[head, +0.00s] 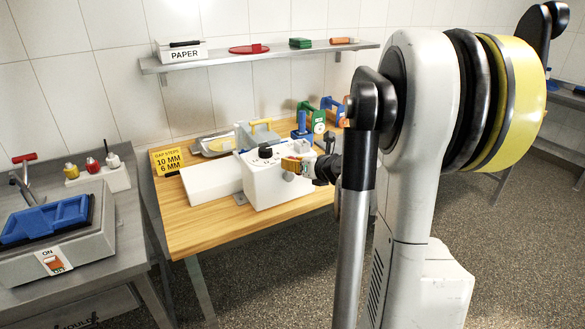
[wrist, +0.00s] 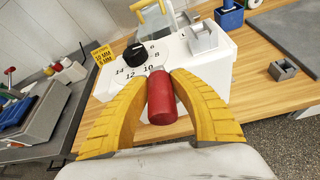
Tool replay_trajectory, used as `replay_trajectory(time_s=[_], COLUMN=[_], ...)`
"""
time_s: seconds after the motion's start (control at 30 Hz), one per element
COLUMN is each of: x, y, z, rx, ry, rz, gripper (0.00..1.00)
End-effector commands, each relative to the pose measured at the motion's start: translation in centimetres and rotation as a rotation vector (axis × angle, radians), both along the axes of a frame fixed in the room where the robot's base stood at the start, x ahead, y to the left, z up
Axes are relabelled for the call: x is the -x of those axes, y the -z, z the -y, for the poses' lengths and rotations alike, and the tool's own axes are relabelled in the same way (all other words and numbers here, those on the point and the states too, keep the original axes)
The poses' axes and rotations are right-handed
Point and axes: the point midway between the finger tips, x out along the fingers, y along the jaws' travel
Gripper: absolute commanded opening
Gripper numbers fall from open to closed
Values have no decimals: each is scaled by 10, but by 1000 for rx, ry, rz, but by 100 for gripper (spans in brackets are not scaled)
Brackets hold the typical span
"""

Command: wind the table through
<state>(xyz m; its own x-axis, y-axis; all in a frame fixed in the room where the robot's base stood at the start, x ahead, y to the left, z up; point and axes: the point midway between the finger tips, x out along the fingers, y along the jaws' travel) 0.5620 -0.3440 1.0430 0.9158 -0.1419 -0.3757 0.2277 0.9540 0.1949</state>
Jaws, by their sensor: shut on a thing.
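A white machine (head: 268,186) stands on the wooden bench. Its black dial knob (wrist: 135,53) has the numbers 6 to 14 around it; which one it points at is unclear. A long white flat bed (head: 212,181) extends left from the machine. A red cylindrical handle (wrist: 161,100) projects from the machine's front toward the wrist camera. My gripper (wrist: 160,80) has its yellow curved fingers on both sides of this handle, shut on it. In the head view my gripper (head: 293,164) is at the machine's front right, and the handle is mostly hidden there.
A yellow sign (head: 167,161) reading gap steps 10 MM, 6 MM stands at the bench's back left. Green (head: 314,117) and blue (head: 302,132) devices stand at the back right. The bench front (head: 205,237) is bare.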

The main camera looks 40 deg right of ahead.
Motion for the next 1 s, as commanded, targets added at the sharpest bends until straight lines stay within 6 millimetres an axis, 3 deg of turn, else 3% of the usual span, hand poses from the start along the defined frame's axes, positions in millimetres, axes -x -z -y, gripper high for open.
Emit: replay_trajectory(time_s=[0.03,0.1,0.13,0.47,1.0], x=[-1,0,0,3,55], y=[0,0,0,-1,-24], z=[0,0,0,0,-8], rx=[0,0,0,0,0], ry=[0,0,0,1,2], rz=[1,1,1,0,0], gripper=[30,52,55,55,55])
